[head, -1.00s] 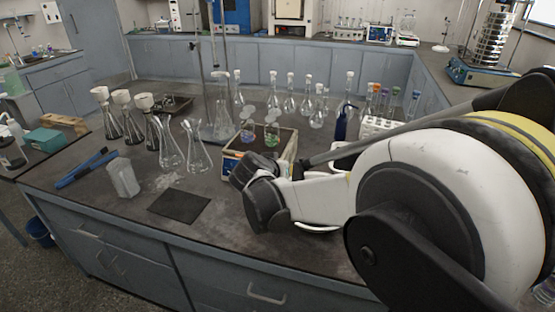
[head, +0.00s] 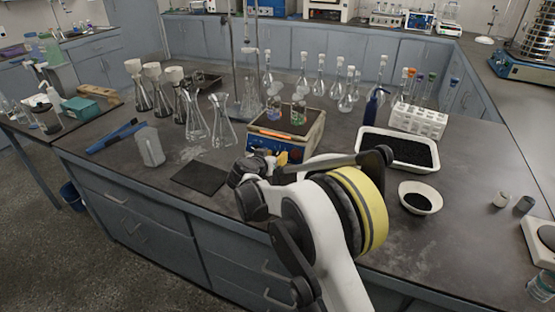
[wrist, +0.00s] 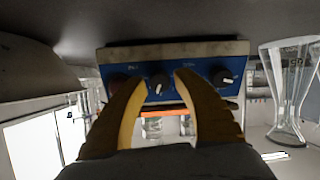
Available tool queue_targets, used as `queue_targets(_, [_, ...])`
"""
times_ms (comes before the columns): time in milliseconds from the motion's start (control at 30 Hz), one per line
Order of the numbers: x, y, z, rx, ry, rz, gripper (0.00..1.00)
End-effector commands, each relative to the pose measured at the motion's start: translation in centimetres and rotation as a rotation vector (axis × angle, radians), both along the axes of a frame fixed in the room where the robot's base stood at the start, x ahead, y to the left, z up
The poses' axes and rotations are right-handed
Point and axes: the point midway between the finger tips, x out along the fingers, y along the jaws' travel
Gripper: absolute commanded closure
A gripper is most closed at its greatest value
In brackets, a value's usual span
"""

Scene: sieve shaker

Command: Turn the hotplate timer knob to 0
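The hotplate (head: 287,133) is a pale box with a blue front panel, standing on the bench. In the wrist view its blue panel (wrist: 190,68) appears upside down, with an orange strip below it. A dark middle knob (wrist: 158,83) with a white mark shows between my fingers. Another knob (wrist: 223,77) lies right of the right finger, and a third is partly hidden behind the left finger. The panel lettering is too small to read. My gripper (wrist: 162,88) is open and empty, its yellow-brown fingers apart in front of the panel. In the head view my gripper (head: 273,160) is at the hotplate's front.
Flasks with coloured liquid (head: 298,110) stand on the hotplate. Empty conical flasks (head: 222,122) stand to its left. A tray of black grains (head: 400,151), a white bowl (head: 420,198) and a tube rack (head: 418,120) are to the right. A dark mat (head: 200,177) lies front left.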

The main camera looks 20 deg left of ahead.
Motion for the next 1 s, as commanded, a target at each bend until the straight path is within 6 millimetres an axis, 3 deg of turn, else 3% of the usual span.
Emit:
queue_targets(167, [1.29, -0.08, -0.55, -0.001, 0.0, 0.0, 0.65])
queue_targets(433, [1.44, -0.08, -0.49, -0.001, 0.0, 0.0, 0.65])
queue_targets(467, [1.43, -0.08, -0.49, -0.001, 0.0, 0.0, 0.69])
queue_targets(567, [1.42, -0.08, -0.49, -0.001, 0.0, 0.0, 0.99])
queue_targets(1000, [1.41, -0.07, -0.47, -0.054, 0.004, 0.022, 1.0])
